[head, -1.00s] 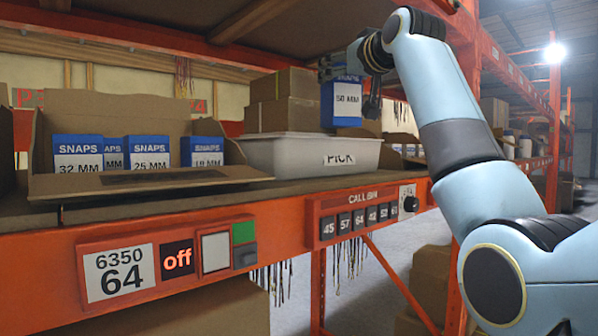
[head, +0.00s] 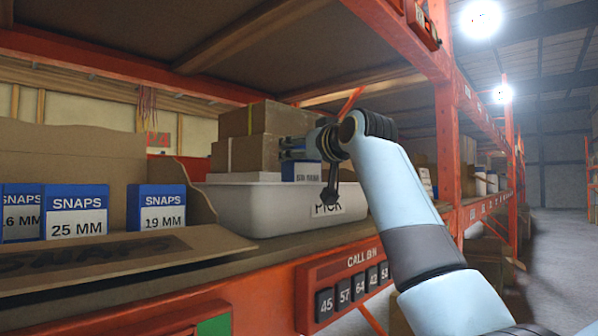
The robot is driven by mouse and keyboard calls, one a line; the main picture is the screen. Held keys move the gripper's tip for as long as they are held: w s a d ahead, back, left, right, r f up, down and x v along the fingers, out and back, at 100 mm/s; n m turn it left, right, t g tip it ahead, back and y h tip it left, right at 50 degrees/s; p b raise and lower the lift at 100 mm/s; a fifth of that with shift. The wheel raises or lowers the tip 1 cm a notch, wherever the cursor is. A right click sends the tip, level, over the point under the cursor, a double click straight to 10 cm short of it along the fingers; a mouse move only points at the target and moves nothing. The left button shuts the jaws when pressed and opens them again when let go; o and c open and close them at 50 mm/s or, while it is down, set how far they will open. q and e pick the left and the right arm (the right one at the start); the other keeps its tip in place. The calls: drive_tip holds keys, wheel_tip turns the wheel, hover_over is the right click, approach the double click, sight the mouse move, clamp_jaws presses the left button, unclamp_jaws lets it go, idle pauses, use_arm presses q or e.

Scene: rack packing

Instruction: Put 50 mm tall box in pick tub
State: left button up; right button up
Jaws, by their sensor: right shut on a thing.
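The 50 mm tall box (head: 301,172), blue with a white label, is in the grasp of my right gripper (head: 308,160). The label is too small to read clearly now. The white pick tub (head: 255,212), labelled PICK, stands on the shelf right of the cardboard tray. The box is at the tub's opening, and its lower part seems hidden behind the tub's front rim. I cannot tell whether it touches the tub's floor. My right gripper is shut on it, with a dark finger hanging in front of the tub. My left gripper is not in view.
A cardboard tray (head: 150,256) at the left holds several blue SNAPS boxes, such as the 25 MM (head: 77,212) and 19 MM (head: 157,210) ones. Brown cartons (head: 262,155) are stacked behind the tub. An orange upright (head: 447,140) stands close to my right arm.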

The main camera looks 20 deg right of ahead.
sight(308, 169)
wheel_tip(308, 169, down, 4)
drive_tip(key=shift+w+a+r+p, duration=0.1)
drive_tip(key=shift+w+r+p, duration=0.05)
drive_tip(key=shift+r+p, duration=0.15)
drive_tip(key=shift+f, duration=0.15)
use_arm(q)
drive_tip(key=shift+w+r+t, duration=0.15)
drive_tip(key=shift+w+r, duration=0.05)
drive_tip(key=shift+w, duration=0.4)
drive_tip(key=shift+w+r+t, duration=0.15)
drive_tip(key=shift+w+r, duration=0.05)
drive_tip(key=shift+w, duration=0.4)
use_arm(e)
drive_tip(key=shift+f, duration=0.15)
drive_tip(key=o, duration=1.5)
use_arm(q)
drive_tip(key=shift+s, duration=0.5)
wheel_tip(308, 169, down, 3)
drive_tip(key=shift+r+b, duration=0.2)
drive_tip(key=shift+b, duration=1.05)
use_arm(e)
drive_tip(key=s+d, duration=0.2)
drive_tip(key=s, duration=1)
drive_tip(key=shift+d, duration=0.15)
